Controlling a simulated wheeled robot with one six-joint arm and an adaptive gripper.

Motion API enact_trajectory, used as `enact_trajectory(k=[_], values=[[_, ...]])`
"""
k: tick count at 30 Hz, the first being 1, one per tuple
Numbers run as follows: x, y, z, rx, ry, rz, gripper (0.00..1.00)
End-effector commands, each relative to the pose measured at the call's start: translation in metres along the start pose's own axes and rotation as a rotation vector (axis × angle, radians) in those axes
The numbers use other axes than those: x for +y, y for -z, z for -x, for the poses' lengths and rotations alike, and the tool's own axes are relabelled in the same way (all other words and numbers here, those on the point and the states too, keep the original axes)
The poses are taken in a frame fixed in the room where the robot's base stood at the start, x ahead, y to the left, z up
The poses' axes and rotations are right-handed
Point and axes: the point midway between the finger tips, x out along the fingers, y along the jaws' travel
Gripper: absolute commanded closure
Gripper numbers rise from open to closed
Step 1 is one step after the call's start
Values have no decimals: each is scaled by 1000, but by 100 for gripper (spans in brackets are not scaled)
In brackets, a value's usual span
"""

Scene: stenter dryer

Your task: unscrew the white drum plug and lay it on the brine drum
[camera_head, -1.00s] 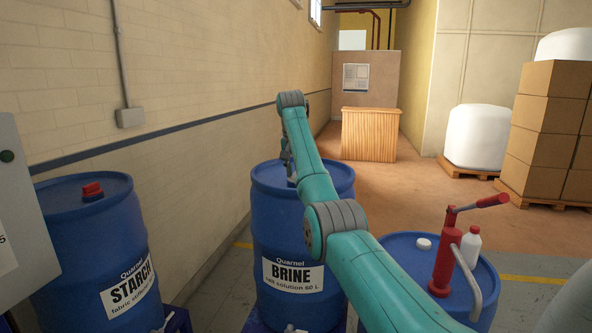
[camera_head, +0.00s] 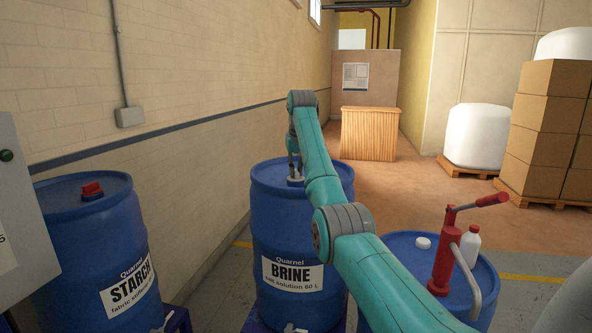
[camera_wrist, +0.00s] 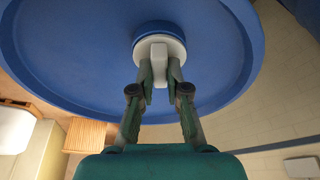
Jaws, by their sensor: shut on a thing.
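The blue brine drum (camera_head: 300,235) stands in the middle of the head view, its label facing me. Its blue top (camera_wrist: 70,60) fills much of the wrist view. The white drum plug (camera_wrist: 174,45) sits at the drum's top opening, with a darker blue ring showing at its far edge. My gripper (camera_wrist: 159,76) is shut on the plug's raised white grip, one finger on each side. In the head view the gripper reaches down onto the drum top, and the white plug (camera_head: 295,180) shows just below it. I cannot tell whether the plug is seated or slightly raised.
A blue starch drum (camera_head: 95,250) with a red plug (camera_head: 92,189) stands left. A third blue drum (camera_head: 400,262) at right carries a red hand pump (camera_head: 446,262), a white bottle (camera_head: 470,246) and a white cap (camera_head: 423,243).

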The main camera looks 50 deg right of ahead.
Motion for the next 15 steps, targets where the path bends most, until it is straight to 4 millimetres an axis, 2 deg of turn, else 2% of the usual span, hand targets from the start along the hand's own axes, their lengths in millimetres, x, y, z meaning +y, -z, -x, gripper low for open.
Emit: enact_trajectory(k=[5, 15], values=[[0, 0, 0, 0, 6, 18, 100], [2, 0, 1, -1, 111, 357, 100]])
